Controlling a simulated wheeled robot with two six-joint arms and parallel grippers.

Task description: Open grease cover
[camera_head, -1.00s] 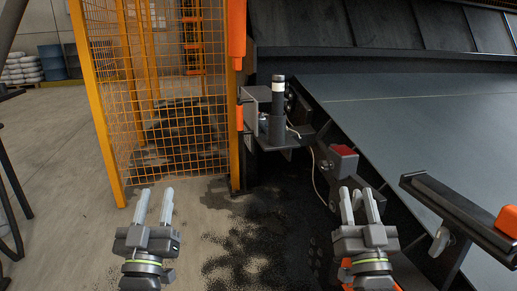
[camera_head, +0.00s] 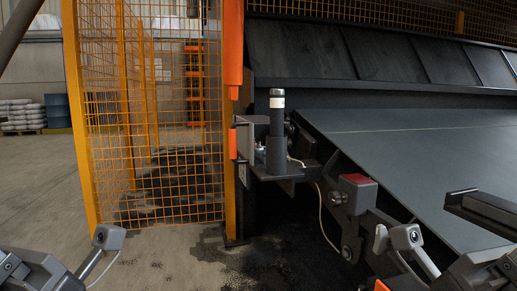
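No part is marked as the grease cover. A dark grey box with a flat red top (camera_head: 355,180) sits on the machine's side frame beside the belt and is the likeliest match; I cannot tell whether it is a lid or whether it is open. My arms come in at the lower left and lower right corners. Each shows a grey rounded head on a thin stalk, but no gripper fingers can be made out.
A black post (camera_head: 277,130) stands on a bracket right of the orange mesh fence (camera_head: 155,120). The dark sloping belt (camera_head: 440,150) fills the right. A black bar (camera_head: 485,210) juts in at the right edge. The concrete floor (camera_head: 40,190) at left is clear.

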